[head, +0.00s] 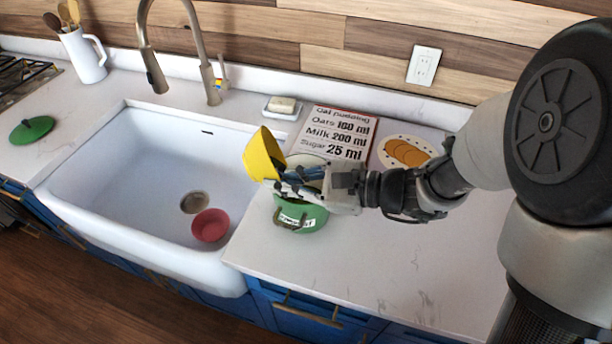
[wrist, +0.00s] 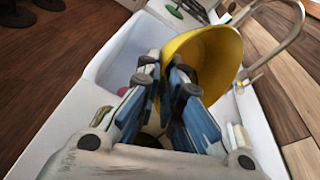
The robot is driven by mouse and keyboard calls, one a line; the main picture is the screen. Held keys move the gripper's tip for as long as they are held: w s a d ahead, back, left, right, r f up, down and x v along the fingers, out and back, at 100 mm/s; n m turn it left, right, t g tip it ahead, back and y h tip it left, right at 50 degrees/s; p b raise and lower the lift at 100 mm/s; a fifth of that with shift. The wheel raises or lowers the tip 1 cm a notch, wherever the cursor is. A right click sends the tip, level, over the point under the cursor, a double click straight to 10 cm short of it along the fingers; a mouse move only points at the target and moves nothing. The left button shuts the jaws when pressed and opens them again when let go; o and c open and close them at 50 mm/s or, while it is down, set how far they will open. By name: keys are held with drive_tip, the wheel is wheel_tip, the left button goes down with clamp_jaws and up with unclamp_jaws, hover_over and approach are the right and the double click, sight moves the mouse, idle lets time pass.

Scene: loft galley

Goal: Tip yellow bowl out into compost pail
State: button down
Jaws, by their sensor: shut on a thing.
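The yellow bowl (head: 262,154) is tilted steeply on its side, held in the air at the sink's right edge. My gripper (head: 284,180) is shut on it; the wrist view shows the fingers (wrist: 165,90) on the near part of the bowl (wrist: 208,58). The green compost pail (head: 300,217) stands on the counter right of the sink, below and partly hidden by my gripper. A label and a handle show on its front.
A red bowl (head: 210,225) lies in the white sink (head: 150,170) under a tall faucet (head: 205,60). Behind the pail are a recipe board (head: 340,133), a soap dish (head: 282,107) and a plate (head: 406,152). The front right counter (head: 400,270) is clear.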

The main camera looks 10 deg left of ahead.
drive_tip(key=shift+d+b, duration=0.1)
drive_tip(key=shift+b, duration=0.2)
drive_tip(key=shift+w+d+y, duration=0.15)
drive_tip(key=shift+y, duration=0.25)
drive_tip(key=shift+w+d+r+m+b, duration=0.1)
drive_tip(key=shift+w+d+m+b, duration=0.05)
drive_tip(key=shift+d+m+b, duration=0.15)
drive_tip(key=shift+d+y, duration=0.1)
drive_tip(key=shift+y, duration=0.2)
drive_tip(key=shift+w+d, duration=0.15)
drive_tip(key=shift+w+d+y+b, duration=0.15)
drive_tip(key=shift+d+y+b, duration=0.15)
drive_tip(key=shift+b, duration=0.15)
drive_tip(key=shift+w+d+r+m+y+b, duration=0.15)
drive_tip(key=shift+d+m+y+b, duration=0.35)
drive_tip(key=shift+m+y+b, duration=0.5)
idle(0.8)
